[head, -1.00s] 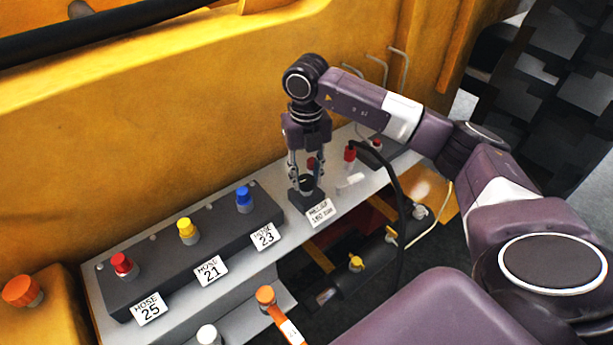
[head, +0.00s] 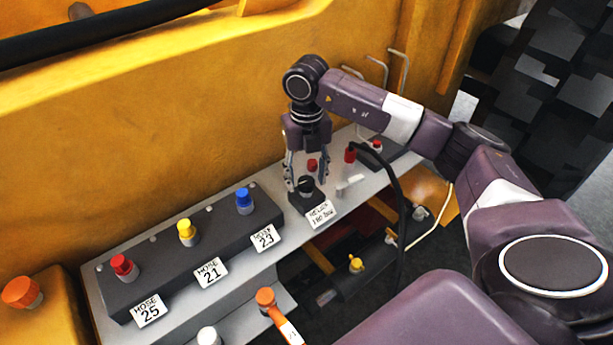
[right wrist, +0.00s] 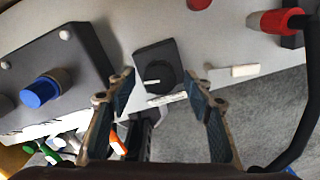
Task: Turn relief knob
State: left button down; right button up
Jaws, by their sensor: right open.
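The relief knob (head: 305,184) is a round black knob on a small dark block, with a white label in front that is hard to read. It also shows in the right wrist view (right wrist: 160,72), with a white pointer line lying roughly sideways. My right gripper (head: 307,187) points down over it, open, one finger on each side. In the right wrist view the fingers (right wrist: 163,88) are spread wider than the knob, with gaps visible on both sides. My left gripper is not in view.
A dark manifold (head: 158,262) with red, yellow and blue caps stands to the left. Red fittings and a black hose (head: 390,175) are close on the right. The yellow wall (head: 150,150) rises behind. An orange-capped handle (head: 268,298) is in front.

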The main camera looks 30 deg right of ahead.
aim_at(307, 181)
notch_tip(307, 181, up, 12)
dwell(0.5)
dwell(0.5)
